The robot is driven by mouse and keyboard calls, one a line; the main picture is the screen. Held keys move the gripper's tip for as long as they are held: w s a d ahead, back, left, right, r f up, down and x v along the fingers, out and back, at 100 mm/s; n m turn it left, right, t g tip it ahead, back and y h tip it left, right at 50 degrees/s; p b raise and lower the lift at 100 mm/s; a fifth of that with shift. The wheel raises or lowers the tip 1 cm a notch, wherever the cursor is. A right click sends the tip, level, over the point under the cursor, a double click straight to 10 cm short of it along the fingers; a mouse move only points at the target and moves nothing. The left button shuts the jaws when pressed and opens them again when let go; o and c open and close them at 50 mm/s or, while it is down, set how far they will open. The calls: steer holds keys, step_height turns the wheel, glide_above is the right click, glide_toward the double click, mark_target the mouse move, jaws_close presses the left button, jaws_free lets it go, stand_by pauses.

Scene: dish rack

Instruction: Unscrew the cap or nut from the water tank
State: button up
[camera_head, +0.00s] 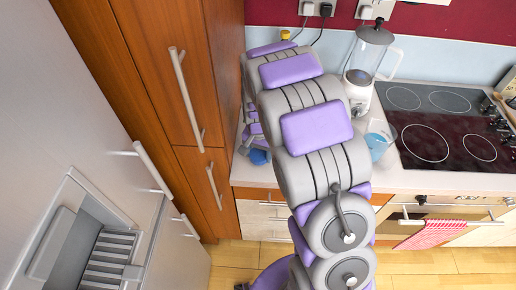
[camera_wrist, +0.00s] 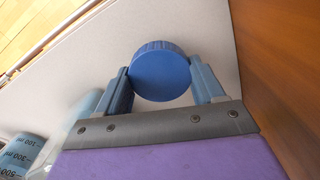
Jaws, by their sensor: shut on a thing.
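A round blue cap (camera_wrist: 162,70) with a ridged rim sits between the two fingers of my gripper (camera_wrist: 160,84) in the wrist view. The fingers are closed on its left and right sides. No tank body shows clearly beneath the cap, so I cannot tell whether it is still attached to one. A pale blue translucent piece (camera_wrist: 84,105) shows behind the left finger. In the head view my arm hides most of the gripper's area; a small blue patch (camera_head: 260,156) shows left of the arm, and I cannot tell what it is.
A blue container with number markings (camera_wrist: 22,153) is at the wrist view's lower left. A brown wooden cabinet side (camera_wrist: 285,60) is close on the right. In the head view, a jug with blue contents (camera_head: 378,142), a clear-topped appliance (camera_head: 372,58) and a black hob (camera_head: 440,130) are right of my arm.

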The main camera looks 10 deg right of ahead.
steer(key=shift+f, duration=0.2)
steer(key=shift+a, duration=0.4)
steer(key=shift+f, duration=0.1)
steer(key=shift+d+f, duration=0.25)
steer(key=shift+f, duration=0.45)
steer(key=shift+a+f, duration=0.1)
steer(key=o, duration=0.8)
steer(key=shift+o, duration=0.3)
steer(key=shift+s, duration=0.1)
